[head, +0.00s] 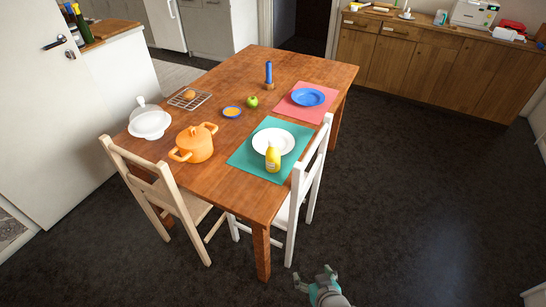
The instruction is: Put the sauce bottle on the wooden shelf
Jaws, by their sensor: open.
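The sauce bottle (273,160) is yellow and stands upright on the dining table (235,70), at the near edge of a white plate (264,145) on a teal placemat (240,158). My gripper (317,277) is low at the bottom of the head view, over the dark floor. It is open and empty, well apart from the bottle and the table. I cannot make out a separate wooden shelf; a long wooden sideboard (400,62) stands at the back right with several items on top.
A white chair (312,185) stands at the table's right side, near the bottle. A pale wooden chair (165,190) is at the near left. An orange pot (195,146) and a white dish (150,125) are on the table. The floor on the right is clear.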

